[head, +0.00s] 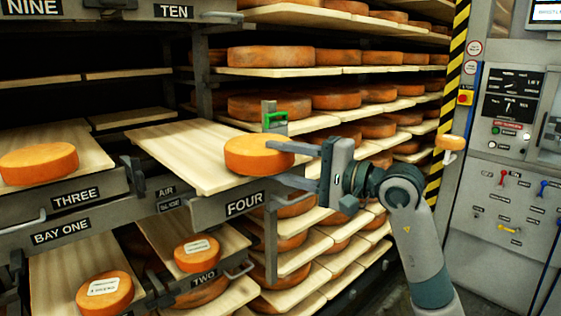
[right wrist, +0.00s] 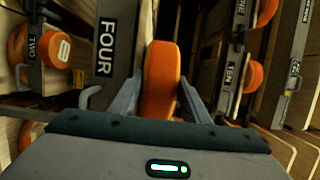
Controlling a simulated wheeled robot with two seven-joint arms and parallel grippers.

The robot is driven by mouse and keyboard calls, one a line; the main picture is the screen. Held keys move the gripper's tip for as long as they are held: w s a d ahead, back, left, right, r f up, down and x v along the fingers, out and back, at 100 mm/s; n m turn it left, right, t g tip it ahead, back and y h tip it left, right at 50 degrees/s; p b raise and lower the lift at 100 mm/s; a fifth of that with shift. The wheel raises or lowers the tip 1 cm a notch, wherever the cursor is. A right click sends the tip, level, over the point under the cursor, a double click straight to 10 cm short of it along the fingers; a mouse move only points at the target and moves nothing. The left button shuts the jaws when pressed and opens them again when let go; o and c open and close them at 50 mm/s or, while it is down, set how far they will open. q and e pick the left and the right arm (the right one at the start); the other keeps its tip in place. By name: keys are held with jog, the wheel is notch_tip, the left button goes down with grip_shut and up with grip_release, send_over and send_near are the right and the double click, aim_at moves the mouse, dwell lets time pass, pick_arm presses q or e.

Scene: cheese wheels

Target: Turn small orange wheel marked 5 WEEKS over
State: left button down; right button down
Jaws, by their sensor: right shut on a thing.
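My right gripper (head: 308,168) is shut on a small orange wheel (head: 258,153) at the front end of the board (head: 185,150) above the FOUR sign. Its fingers grip the wheel from the right. The wheel lies flat, and its upper face shows plain orange with no label; I cannot tell whether it touches the board. In the right wrist view the wheel (right wrist: 160,80) sits between the two fingers, seen edge-on. No 5 WEEKS marking is readable on it. My left gripper is not in view.
A plain orange wheel (head: 38,162) lies on the THREE board. Two wheels with white labels, too small to read, lie below (head: 104,292), one on the TWO board (head: 197,252). Racks of wheels stand behind. A control panel (head: 510,150) stands at right.

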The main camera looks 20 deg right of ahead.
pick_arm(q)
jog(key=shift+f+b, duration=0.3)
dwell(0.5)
pick_arm(e)
jog(key=c, duration=0.9)
grip_release()
jog(key=shift+s, duration=0.1)
jog(key=shift+f, duration=0.3)
jog(key=shift+r, duration=0.1)
jog(key=shift+s+d, duration=0.1)
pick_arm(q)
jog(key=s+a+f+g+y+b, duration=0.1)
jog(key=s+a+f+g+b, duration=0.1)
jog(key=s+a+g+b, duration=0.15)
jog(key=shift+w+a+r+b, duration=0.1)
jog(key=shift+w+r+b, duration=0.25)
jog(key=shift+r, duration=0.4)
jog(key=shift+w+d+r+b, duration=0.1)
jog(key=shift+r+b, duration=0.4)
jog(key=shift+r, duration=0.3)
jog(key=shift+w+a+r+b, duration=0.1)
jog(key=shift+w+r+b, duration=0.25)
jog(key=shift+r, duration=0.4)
pick_arm(e)
jog(key=shift+v, duration=8.6)
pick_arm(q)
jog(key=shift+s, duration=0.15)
